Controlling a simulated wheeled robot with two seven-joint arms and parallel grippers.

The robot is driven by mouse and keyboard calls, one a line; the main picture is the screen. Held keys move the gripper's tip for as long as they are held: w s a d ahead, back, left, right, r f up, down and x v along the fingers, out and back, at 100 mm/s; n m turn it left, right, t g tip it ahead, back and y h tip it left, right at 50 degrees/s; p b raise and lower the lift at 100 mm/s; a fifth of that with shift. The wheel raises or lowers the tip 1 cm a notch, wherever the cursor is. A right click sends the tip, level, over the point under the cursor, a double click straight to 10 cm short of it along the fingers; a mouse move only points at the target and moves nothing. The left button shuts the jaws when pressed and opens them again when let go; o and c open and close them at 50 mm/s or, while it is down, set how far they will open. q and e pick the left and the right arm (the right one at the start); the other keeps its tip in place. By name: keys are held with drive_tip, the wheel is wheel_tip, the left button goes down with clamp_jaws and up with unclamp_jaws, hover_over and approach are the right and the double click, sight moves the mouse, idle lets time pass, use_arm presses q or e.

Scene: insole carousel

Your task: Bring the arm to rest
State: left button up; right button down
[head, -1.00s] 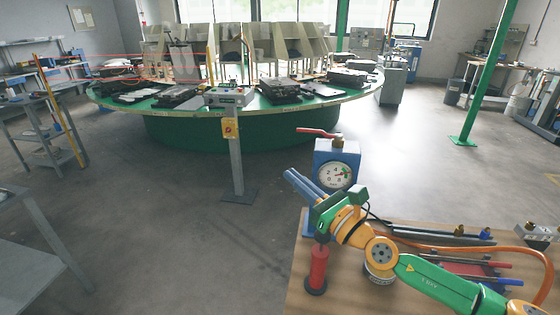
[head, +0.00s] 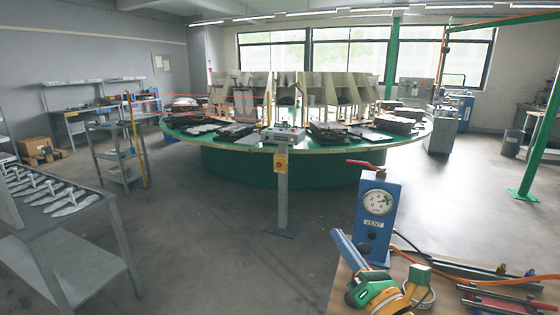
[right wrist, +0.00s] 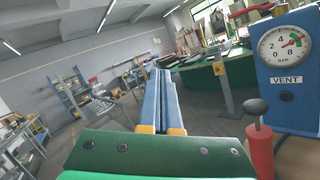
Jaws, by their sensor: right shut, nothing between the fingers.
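My right gripper (head: 335,235) is at the bottom of the head view, over the left side of the wooden bench and left of the blue vent gauge box (head: 374,235). Its blue fingers lie together, with nothing between them. In the right wrist view the shut fingers (right wrist: 161,75) point away over the floor, clear of any object. The gauge box (right wrist: 288,95) stands to their right there. A red cylinder with a dark knob (right wrist: 260,150) is close to the gripper's right side. Most of the right arm is out of the head view. My left gripper is not in view.
The large green round carousel (head: 290,178) carries dark trays and upright panels. A grey control post (head: 282,200) stands before it. A grey table with insole shapes (head: 68,235) is at the left. Rods lie on the bench (head: 450,297). The floor between is free.

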drive_tip(key=s+d+f+m+g+h, duration=0.3)
drive_tip(key=s+f+m+h, duration=0.15)
drive_tip(key=f+m, duration=0.5)
drive_tip(key=s+d+f+m+g+h, duration=0.25)
drive_tip(key=s+f+m+h, duration=0.35)
drive_tip(key=m, duration=0.7)
drive_tip(key=s+a+f+m+g+y, duration=0.1)
drive_tip(key=s+f+m+g, duration=0.5)
drive_tip(key=s, duration=0.4)
drive_tip(key=s+f+m+g+y, duration=0.2)
drive_tip(key=s+f+m+g, duration=0.25)
drive_tip(key=s+f, duration=0.4)
wheel_tip(320, 180, down, 14)
drive_tip(key=s, duration=0.1)
drive_tip(key=s+d+f+g, duration=0.2)
drive_tip(key=s+f, duration=1)
drive_tip(key=s, duration=0.1)
drive_tip(key=shift+s+n, duration=0.25)
drive_tip(key=shift+n, duration=0.05)
